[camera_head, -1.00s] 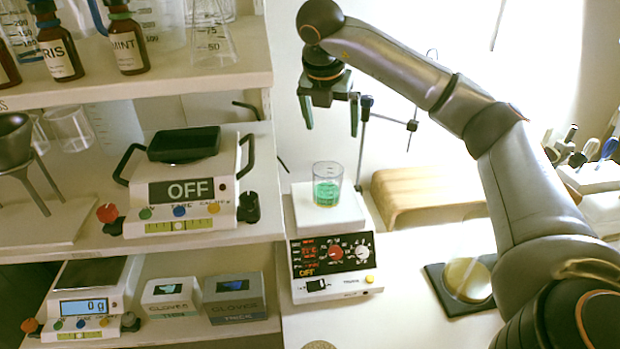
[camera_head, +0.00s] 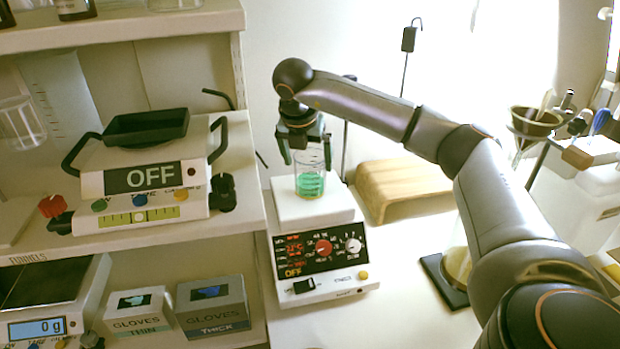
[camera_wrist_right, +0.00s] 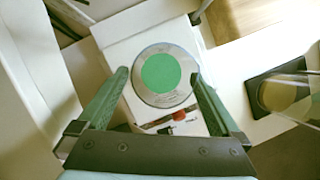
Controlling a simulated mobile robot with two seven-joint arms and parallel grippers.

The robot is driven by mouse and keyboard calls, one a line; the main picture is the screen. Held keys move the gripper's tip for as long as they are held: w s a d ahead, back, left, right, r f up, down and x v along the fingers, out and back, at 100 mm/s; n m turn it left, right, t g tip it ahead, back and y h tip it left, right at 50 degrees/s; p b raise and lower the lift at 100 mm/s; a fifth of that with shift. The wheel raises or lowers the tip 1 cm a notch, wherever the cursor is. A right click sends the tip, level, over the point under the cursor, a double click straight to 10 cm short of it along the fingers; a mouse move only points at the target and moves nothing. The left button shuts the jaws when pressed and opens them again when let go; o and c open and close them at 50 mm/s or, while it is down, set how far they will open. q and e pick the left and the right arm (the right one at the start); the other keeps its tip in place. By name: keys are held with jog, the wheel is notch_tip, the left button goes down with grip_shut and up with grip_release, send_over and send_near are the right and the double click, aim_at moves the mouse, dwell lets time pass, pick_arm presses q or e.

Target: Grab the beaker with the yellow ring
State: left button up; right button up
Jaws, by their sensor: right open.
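A clear beaker (camera_head: 310,184) with green liquid stands upright on the white top of a hotplate stirrer (camera_head: 318,260). I cannot clearly make out a yellow ring on it now. My right gripper (camera_head: 306,158) is open just above the beaker, its fingers pointing down on either side of the upper part. In the right wrist view, the beaker (camera_wrist_right: 163,76) is seen from above between the spread fingertips of the right gripper (camera_wrist_right: 159,78), with the green liquid as a round disc. Whether a finger touches the glass cannot be told. My left gripper is not in view.
A shelf unit at left holds a black-topped device reading OFF (camera_head: 150,175), a balance (camera_head: 45,325) and glove boxes (camera_head: 213,305). A wooden block (camera_head: 400,190) lies behind the hotplate. A stand with a funnel (camera_head: 535,122) is at right. Bare table lies in front.

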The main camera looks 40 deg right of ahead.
jog(key=shift+x, duration=2.75)
jog(key=shift+s+d+r, duration=0.1)
jog(key=shift+s, duration=0.05)
jog(key=c, duration=1.4)
